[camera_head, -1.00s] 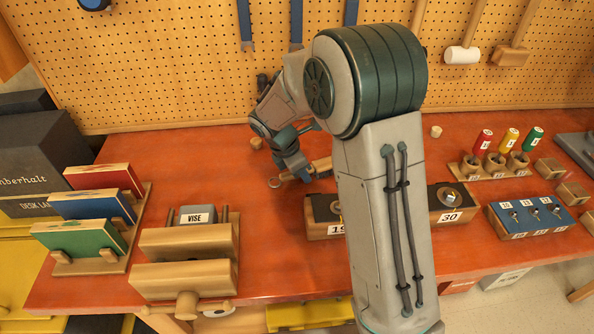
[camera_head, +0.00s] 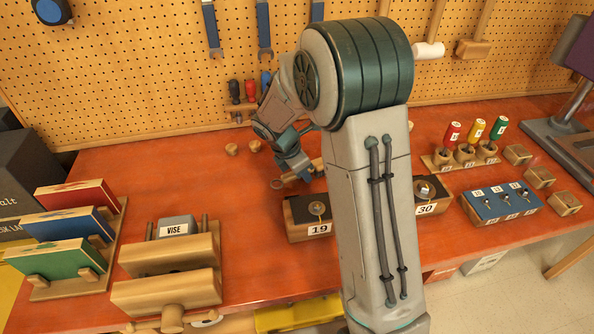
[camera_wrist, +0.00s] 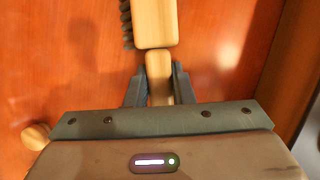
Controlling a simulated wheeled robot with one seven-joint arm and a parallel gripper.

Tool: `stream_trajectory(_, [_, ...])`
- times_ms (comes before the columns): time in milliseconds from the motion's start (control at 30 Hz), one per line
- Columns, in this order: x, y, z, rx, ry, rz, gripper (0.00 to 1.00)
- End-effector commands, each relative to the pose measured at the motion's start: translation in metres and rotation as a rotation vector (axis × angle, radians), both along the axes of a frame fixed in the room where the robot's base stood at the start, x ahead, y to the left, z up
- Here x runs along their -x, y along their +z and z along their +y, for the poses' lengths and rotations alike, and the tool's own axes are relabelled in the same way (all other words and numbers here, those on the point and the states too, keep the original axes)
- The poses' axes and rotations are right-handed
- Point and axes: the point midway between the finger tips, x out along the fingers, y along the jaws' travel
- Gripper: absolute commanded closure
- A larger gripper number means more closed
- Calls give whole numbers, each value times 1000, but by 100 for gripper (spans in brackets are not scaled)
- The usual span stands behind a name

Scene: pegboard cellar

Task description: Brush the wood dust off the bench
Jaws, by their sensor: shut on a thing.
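My gripper (camera_wrist: 160,84) is shut on the pale wooden handle of a brush (camera_wrist: 153,25). The brush head is at the top of the wrist view, with dark bristles along its left side. In the head view my gripper (camera_head: 304,172) is low over the middle of the red-brown bench (camera_head: 150,162), and part of the brush shows behind it as a pale strip.
A vise (camera_head: 170,265) and a rack of coloured boards (camera_head: 110,232) stand at left. Block 19 (camera_head: 310,229) and block 30 (camera_head: 428,209) are close in front of my gripper. Coloured-handled tools (camera_head: 476,130) and a blue switch block (camera_head: 500,205) are at right.

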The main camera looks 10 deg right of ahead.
Motion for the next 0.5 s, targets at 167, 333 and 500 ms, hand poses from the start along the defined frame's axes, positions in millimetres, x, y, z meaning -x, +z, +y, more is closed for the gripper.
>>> stream_trajectory(167, [0,0,-12,0,-4,1,100])
stream_trajectory(333, [1,-2,-28,0,-4,2,100])
stream_trajectory(500, [1,-4,-38,0,-3,4,100])
